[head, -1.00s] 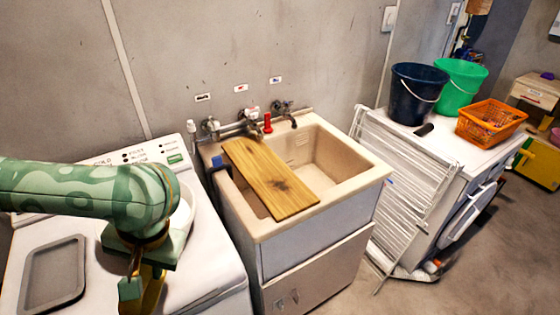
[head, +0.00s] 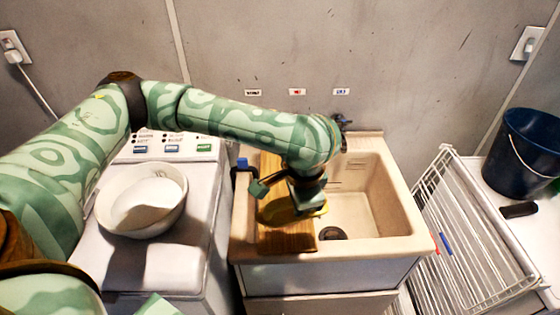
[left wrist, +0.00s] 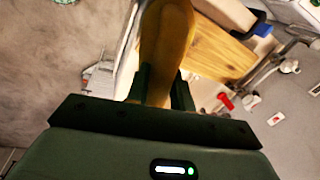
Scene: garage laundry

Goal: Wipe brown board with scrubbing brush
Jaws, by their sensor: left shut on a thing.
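The brown wooden board (head: 288,242) lies across the left part of the sink, partly hidden under my arm. The board also shows in the left wrist view (left wrist: 225,58). My left gripper (head: 290,197) is over the board, shut on the yellow-brown scrubbing brush (head: 276,214). In the left wrist view, the fingers (left wrist: 160,88) close around the brush's body (left wrist: 166,45). The bristles are hidden, and I cannot tell whether they touch the board. My right gripper is not in view.
The sink (head: 415,243) has an open basin right of the board. A white bowl (head: 125,222) sits on the washing machine at left. A white drying rack (head: 470,240) and a dark blue bucket (head: 525,150) stand at right.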

